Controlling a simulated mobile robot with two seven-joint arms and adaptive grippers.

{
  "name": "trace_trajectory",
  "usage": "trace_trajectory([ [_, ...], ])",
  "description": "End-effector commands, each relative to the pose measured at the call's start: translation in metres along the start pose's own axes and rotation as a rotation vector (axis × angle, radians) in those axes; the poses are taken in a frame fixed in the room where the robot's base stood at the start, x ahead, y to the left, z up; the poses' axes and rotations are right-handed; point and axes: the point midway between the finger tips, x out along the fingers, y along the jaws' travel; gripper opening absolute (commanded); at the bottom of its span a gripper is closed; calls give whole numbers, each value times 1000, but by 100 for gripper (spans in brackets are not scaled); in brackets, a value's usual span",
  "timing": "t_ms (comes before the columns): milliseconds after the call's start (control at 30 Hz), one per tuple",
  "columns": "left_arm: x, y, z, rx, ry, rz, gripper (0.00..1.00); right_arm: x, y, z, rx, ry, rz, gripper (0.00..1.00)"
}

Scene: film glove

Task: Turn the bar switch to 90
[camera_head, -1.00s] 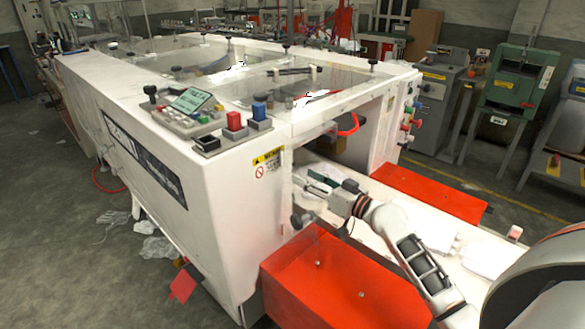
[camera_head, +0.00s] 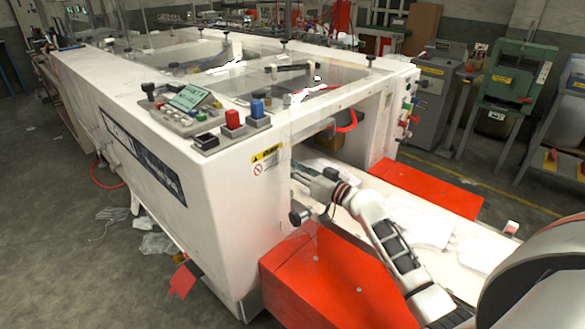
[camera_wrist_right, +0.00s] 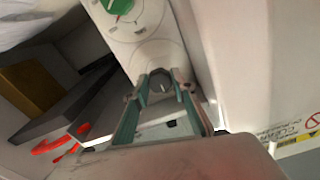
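In the right wrist view, a small dark round switch (camera_wrist_right: 161,86) sits on a pale panel with a ring of dial marks. A green knob (camera_wrist_right: 117,5) with its own dial marks is at the top of the same panel. My right gripper (camera_wrist_right: 162,82) is open, with one teal finger on each side of the dark switch. I cannot tell whether the fingers touch it, nor read its angle. In the head view, my right gripper (camera_head: 304,173) reaches into the white machine's opening, its fingertips partly hidden by the machine's corner. My left gripper is not in view.
The white machine (camera_head: 235,190) fills the middle. Red boxes (camera_head: 335,280) and (camera_head: 425,188) flank the pale bed (camera_head: 400,215) under my right arm. A black knob (camera_head: 297,217) sticks out near the opening. In the wrist view, a white wall (camera_wrist_right: 235,60) stands close on the right.

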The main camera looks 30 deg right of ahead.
Motion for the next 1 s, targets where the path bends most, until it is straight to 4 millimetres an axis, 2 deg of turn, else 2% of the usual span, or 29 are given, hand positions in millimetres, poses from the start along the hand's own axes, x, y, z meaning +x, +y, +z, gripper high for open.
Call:
trace_trajectory([
  [267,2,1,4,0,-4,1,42,0,0,0,35,0,0,4],
  [467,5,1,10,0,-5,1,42,0,1,1,141,0,0,4],
  [1000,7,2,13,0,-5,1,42,0,0,-1,638,0,0,4],
])
